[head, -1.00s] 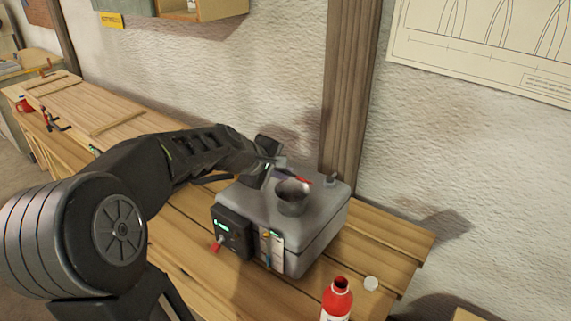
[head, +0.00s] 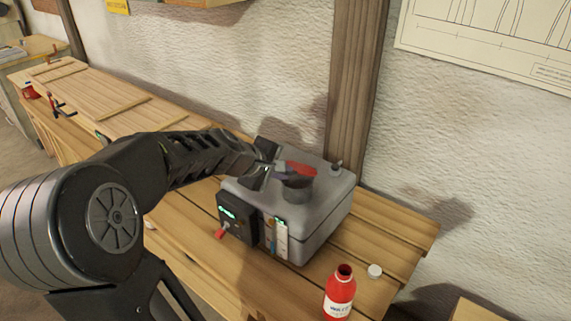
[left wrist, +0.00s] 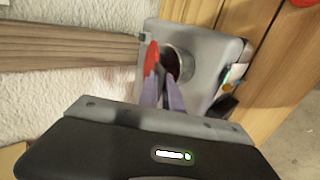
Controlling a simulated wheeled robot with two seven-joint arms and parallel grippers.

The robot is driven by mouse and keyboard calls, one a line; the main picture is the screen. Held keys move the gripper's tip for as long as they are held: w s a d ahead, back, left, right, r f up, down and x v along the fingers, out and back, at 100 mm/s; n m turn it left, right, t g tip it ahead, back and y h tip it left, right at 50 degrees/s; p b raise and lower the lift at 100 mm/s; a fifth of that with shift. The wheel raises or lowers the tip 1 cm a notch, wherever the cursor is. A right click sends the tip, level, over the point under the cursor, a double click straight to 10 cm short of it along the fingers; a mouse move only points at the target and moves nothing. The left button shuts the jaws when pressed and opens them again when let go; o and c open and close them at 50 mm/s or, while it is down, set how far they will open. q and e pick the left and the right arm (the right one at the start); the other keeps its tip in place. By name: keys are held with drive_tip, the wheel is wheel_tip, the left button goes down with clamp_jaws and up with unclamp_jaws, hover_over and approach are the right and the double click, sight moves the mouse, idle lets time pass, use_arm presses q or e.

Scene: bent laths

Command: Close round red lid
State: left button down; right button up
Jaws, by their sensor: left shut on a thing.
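The round red lid (head: 300,169) stands tilted up at the back of the round grey filler neck (head: 297,188) on top of the grey tank box (head: 325,215). In the left wrist view the lid (left wrist: 151,60) is seen nearly edge-on beside the open dark mouth of the neck (left wrist: 180,65). My left gripper (head: 278,172) is at the left side of the lid, its fingers (left wrist: 162,88) close together at the lid's edge. It appears shut on the lid, though the contact is small in the picture. My right gripper is not in view.
A red bottle (head: 340,292) with an open top stands on the wooden bench, with a white cap (head: 375,271) beside it. A control panel (head: 236,222) with a red knob is on the box's front. A wooden post (head: 352,90) rises close behind the box.

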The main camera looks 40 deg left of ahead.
use_arm(q)
drive_tip(key=shift+s+a+f, duration=0.1)
drive_tip(key=shift+s+f, duration=0.1)
idle(0.3)
drive_tip(key=shift+s+f, duration=0.35)
drive_tip(key=shift+f, duration=0.45)
drive_tip(key=shift+s+f, duration=0.3)
drive_tip(key=shift+f, duration=0.45)
drive_tip(key=c, duration=1.6)
unclamp_jaws()
drive_tip(key=shift+s+a, duration=0.1)
drive_tip(key=shift+s, duration=0.05)
drive_tip(key=o, duration=0.4)
drive_tip(key=shift+o, duration=0.2)
